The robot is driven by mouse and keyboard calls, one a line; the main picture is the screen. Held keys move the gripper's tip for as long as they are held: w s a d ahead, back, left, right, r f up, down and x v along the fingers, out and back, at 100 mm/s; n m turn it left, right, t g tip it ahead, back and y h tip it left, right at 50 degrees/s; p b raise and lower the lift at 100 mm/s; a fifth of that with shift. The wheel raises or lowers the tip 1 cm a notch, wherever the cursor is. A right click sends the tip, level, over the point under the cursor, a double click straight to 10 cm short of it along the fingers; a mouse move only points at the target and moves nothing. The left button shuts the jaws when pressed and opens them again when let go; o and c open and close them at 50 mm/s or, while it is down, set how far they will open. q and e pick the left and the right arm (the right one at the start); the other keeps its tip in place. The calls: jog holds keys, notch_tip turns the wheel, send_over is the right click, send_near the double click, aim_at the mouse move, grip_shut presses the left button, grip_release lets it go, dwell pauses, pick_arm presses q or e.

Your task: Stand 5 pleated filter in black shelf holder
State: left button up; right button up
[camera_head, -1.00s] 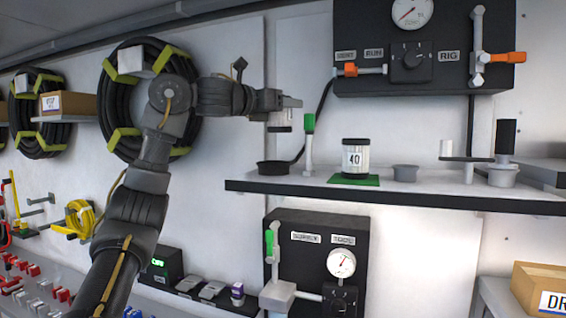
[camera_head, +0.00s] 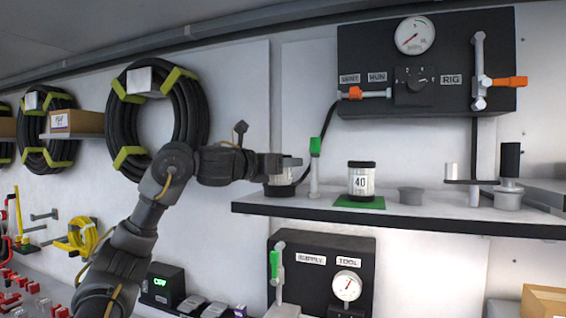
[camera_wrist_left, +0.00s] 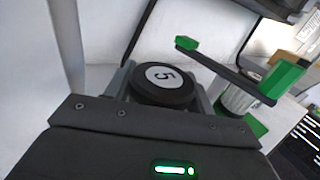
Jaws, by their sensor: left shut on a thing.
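The 5 pleated filter (camera_head: 280,178) is pale with a dark cap; the wrist view shows the number 5 on its round black top (camera_wrist_left: 163,84). My left gripper (camera_head: 288,163) is shut on it, with a finger on either side of the cap in the wrist view (camera_wrist_left: 160,88). The filter is upright at the left end of the shelf. Its lower end is at the black shelf holder (camera_head: 279,191), a low round cup; I cannot tell whether it rests on the bottom. My right gripper is not in view.
A green-handled valve (camera_head: 315,165) stands just right of the holder. The 40 filter (camera_head: 361,180) stands on a green mat (camera_head: 360,202). A grey cup (camera_head: 411,195) and a lever fitting stand further right on the shelf (camera_head: 400,219). A black gauge panel (camera_head: 430,65) is above.

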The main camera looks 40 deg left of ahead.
pick_arm(q)
jog(key=o, duration=1.1)
jog(key=shift+w+d, duration=0.15)
jog(key=s+b, duration=0.1)
jog(key=s, duration=0.2)
jog(key=s+a+b, duration=0.1)
jog(key=s, duration=0.3)
jog(key=s+b, duration=0.1)
jog(key=s, duration=0.3)
jog(key=shift+a+b, duration=0.2)
jog(key=shift+b, duration=0.2)
jog(key=shift+s, duration=0.55)
jog(key=shift+a, duration=0.1)
